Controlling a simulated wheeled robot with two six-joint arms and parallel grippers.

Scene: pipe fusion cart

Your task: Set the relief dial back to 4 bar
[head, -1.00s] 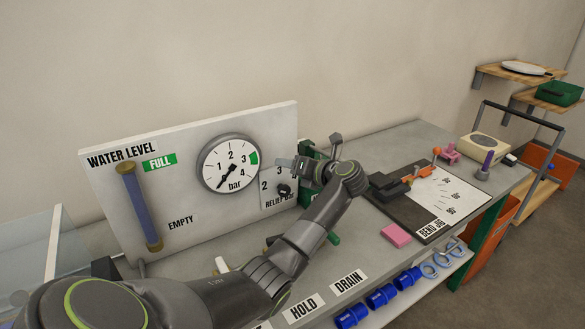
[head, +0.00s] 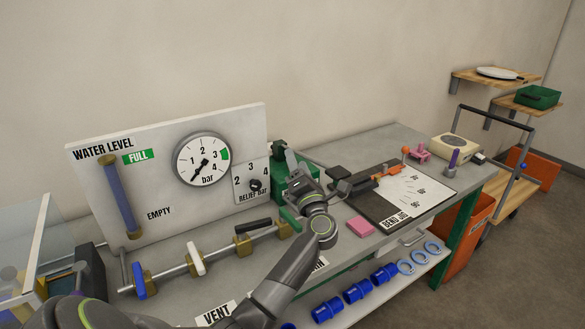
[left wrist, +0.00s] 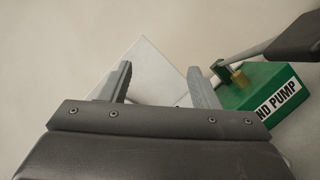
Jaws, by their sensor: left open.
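The relief dial (head: 256,185) is a small black knob on a white plate, with 2, 3 and 4 around it. It is uncovered in the head view, but its pointer is too small to read. My left gripper (head: 298,172) is open and empty, right of the dial and apart from it, in front of the hand pump. In the left wrist view its two fingers (left wrist: 157,85) stand wide apart, with a pale panel corner behind them. The dial does not show there. My right gripper is not in view.
The gauge (head: 202,160) has its needle low, at lower left. The green hand pump (head: 280,187) stands close beside my gripper. A pipe with levers (head: 196,258) runs below the panel. A pink block (head: 360,227) and bend jig board (head: 405,195) lie to the right.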

